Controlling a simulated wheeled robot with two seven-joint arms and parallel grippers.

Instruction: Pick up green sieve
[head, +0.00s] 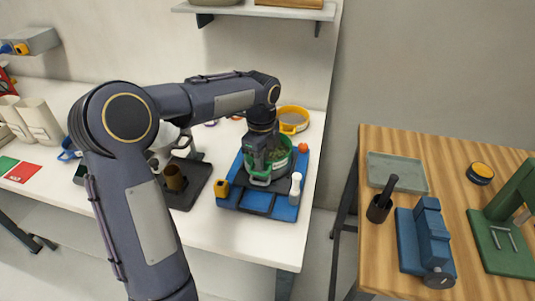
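The green sieve (286,167) sits on a blue base (285,211) on the white bench, with green contents visible inside its round rim. My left arm comes in from the left and bends down over it. My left gripper (261,174) points down at the sieve's left side, by its green front part. The gripper covers part of the rim, and I cannot tell whether its fingers are closed on it. My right gripper is out of view.
On the blue base stand a white bottle (295,188) and a yellow item (222,188). A yellow sieve (292,120) lies behind. A brown cup (174,178) is to the left. A wooden table (460,200) with a blue vise (430,240) stands right, past a gap.

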